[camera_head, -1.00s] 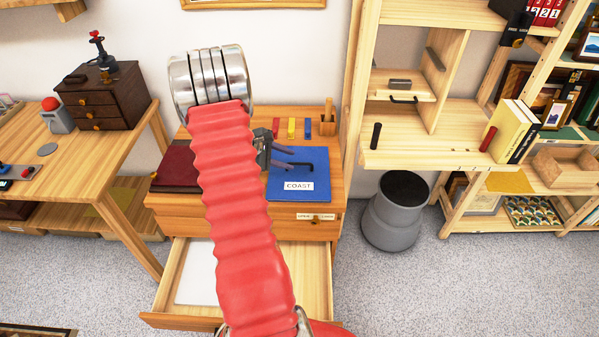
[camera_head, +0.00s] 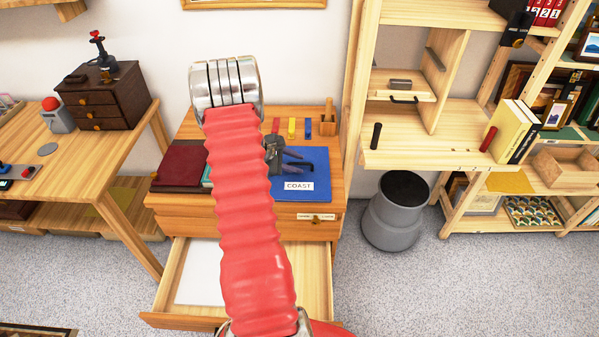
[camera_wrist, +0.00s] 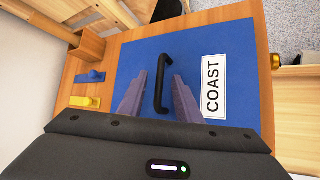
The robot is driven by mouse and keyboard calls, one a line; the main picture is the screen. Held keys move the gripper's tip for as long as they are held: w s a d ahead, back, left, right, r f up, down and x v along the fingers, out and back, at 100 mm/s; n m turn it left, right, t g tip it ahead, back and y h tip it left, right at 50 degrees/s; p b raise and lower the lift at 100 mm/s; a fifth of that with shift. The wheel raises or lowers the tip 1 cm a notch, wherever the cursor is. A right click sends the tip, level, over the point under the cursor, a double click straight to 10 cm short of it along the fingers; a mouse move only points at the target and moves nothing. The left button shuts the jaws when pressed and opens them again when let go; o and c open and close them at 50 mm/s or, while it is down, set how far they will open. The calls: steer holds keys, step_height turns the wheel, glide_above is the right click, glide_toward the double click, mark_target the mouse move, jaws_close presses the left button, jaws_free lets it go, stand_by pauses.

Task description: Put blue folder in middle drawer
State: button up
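The blue folder (camera_head: 309,187) lies flat on top of the wooden drawer cabinet (camera_head: 324,228). It has a black handle and a white label reading COAST. In the wrist view the folder (camera_wrist: 190,50) fills the middle, with its black handle (camera_wrist: 164,70) standing between my gripper's two fingers. My gripper (camera_wrist: 160,82) is open, with a gap on each side of the handle. In the head view my gripper (camera_head: 290,162) is above the folder, partly hidden by my arm. A lower drawer (camera_head: 317,283) is pulled out, with a white sheet (camera_head: 203,275) inside.
A dark red folder (camera_head: 185,165) lies left of the blue one. Small red, yellow and blue items and a wooden holder (camera_head: 328,122) stand at the cabinet's back. A grey bin (camera_head: 396,215) and shelves are at right; a desk (camera_head: 88,148) is at left.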

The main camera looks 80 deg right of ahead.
steer(key=shift+c, duration=0.7)
jaws_close()
stand_by(1.0)
